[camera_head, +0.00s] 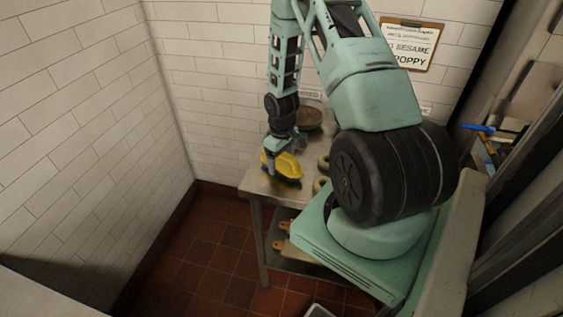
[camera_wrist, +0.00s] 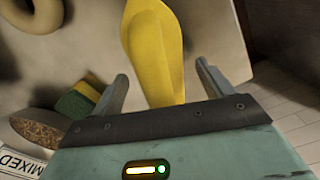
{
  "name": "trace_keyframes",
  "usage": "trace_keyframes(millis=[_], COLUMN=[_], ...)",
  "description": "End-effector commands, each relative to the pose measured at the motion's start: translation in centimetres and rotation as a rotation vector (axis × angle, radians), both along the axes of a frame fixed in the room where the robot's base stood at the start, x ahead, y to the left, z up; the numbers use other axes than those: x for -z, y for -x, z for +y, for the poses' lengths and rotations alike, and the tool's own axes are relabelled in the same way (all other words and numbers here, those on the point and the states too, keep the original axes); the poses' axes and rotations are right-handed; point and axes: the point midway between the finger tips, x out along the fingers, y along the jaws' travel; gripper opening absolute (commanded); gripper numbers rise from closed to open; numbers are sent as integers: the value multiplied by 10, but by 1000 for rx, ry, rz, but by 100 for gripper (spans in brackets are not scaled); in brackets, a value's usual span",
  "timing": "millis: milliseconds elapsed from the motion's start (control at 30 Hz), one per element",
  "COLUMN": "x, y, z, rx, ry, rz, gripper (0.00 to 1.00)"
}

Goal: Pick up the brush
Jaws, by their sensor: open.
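The brush (camera_head: 288,167) has a yellow top and lies on the metal table (camera_head: 257,183) near its left front corner. In the wrist view its long yellow body (camera_wrist: 155,45) runs from the top edge down between my fingers. My gripper (camera_head: 282,150) is open right at the brush, pointing down. In the wrist view the two fingers (camera_wrist: 161,74) stand on either side of the yellow part, with a gap on each side. The brush's lower end is hidden behind the gripper body, and its bristles cannot be made out clearly.
Bagels (camera_head: 321,185) lie right of the brush, partly behind my arm. A bowl with brown contents (camera_head: 309,117) stands behind. The wrist view shows a green and yellow sponge (camera_wrist: 77,101), a seed-filled dish (camera_wrist: 38,128) and a "MIXED" card (camera_wrist: 18,162). A tiled wall (camera_head: 215,105) borders the table.

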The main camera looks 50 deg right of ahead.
Motion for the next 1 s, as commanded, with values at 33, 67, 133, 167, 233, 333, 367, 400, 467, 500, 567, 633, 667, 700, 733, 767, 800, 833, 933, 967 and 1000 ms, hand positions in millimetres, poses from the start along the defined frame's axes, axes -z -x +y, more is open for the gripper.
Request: trace_keyframes(millis=[33,67,133,167,233,333,367,400,467,500,567,633,667,700,733,767,800,833,933,967,1000], x=[0,0,0,0,0,0,0,0,0,0,-1,-2,-3,-5,-7,-9,-12,-15,-29,-34,-42], y=[0,0,0,0,0,0,0,0,0,0,0,0,0,0,-1,-1,-1,-1,-1,-1,-1], z=[0,0,0,0,0,0,0,0,0,0,0,0,0,0,-1,-1,-1,-1,-1,-1,-1], rx=[0,0,0,0,0,0,0,0,0,0,0,0,0,0,0,0,0,0,0,0,1], ry=[0,0,0,0,0,0,0,0,0,0,0,0,0,0,1,1,2,2,3,2,3], rz=[0,0,0,0,0,0,0,0,0,0,0,0,0,-1,-2,-3,-3,-3,-4,-4,-6], gripper=[79,79,70,62,42,27,23,23,23,23,23,23,23,23,23,23,23,23,23,23,23])
